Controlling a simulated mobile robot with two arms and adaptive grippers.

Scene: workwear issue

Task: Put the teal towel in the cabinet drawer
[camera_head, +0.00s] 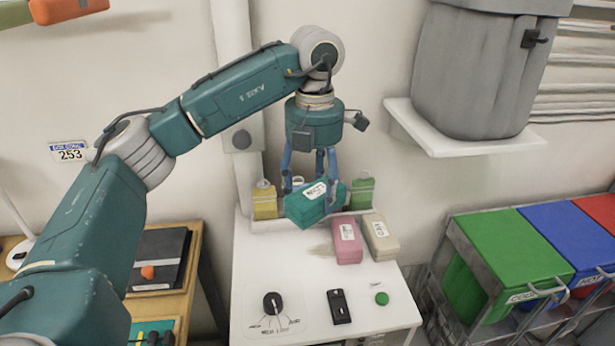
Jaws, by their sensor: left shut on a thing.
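My left gripper (312,190) points down and is shut on the teal towel (300,208), a block-shaped bundle with a white label. It holds the towel tilted over the back part of a white worktop (250,255). Whether the towel's lower edge touches anything is hard to tell. No cabinet drawer can be made out in this view. My right gripper is not in view.
A pink bundle (347,245) and a beige bundle (381,240) lie beside the towel. Yellow (265,202) and green (362,193) items stand behind. A knob (273,303), black switch (339,306) and green button (382,298) sit in front. Lidded bins (512,252) stand right.

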